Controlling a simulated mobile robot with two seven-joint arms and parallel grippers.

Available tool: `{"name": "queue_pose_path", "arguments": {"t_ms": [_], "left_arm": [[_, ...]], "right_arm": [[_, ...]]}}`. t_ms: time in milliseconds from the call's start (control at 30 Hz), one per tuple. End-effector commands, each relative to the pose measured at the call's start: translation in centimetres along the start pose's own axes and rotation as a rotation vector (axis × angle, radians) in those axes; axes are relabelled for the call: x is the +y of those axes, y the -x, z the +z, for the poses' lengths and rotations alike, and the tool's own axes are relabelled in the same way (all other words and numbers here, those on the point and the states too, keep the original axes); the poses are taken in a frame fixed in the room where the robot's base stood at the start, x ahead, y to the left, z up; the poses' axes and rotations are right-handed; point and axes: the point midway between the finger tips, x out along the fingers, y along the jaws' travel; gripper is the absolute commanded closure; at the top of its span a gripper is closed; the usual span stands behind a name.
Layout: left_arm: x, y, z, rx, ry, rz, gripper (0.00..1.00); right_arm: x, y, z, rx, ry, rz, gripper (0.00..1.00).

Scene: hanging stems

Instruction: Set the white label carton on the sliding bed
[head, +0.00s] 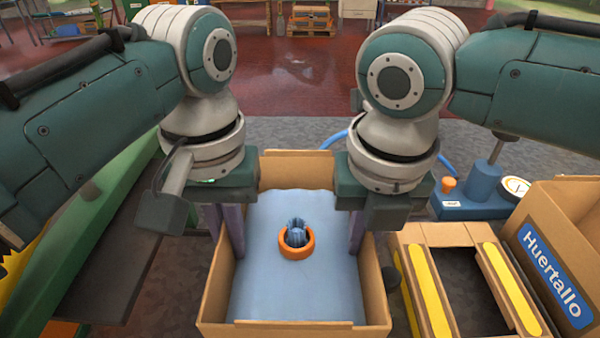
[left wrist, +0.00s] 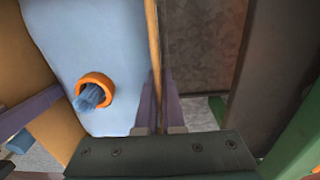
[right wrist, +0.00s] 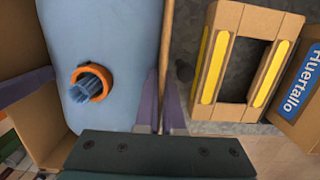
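An open cardboard carton (head: 373,285) sits in front of me, lined in pale blue, with an orange ring (head: 297,250) around a bundle of blue stems (head: 296,232). No white label shows on its visible sides. My left gripper (head: 225,235) straddles its left wall, and the left wrist view shows the fingers (left wrist: 160,100) close on both sides of that wall. My right gripper (head: 366,230) does the same on the right wall, its fingers (right wrist: 163,100) tight about it. I cannot tell what the carton rests on. I cannot surely identify the sliding bed.
Right of the carton is a cardboard frame with yellow strips (head: 427,295), then a carton with a blue "Huertallo" label (head: 552,275). A blue device with a dial (head: 482,190) stands behind. At left are a dark plate (head: 105,275) and green beam (head: 75,245).

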Motion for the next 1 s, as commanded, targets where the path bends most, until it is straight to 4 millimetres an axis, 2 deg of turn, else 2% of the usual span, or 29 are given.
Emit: {"name": "queue_pose_path", "arguments": {"t_ms": [567,1000], "left_arm": [[-0.2,-0.4,-0.1,0.003,0.002,-0.003,1.0],[-0.2,-3.1,-0.1,0.003,0.002,-0.003,1.0]], "right_arm": [[-0.2,-0.5,0.0,0.0,-0.002,-0.005,1.0],[-0.2,-3.2,-0.3,0.0,-0.002,-0.005,1.0]]}}
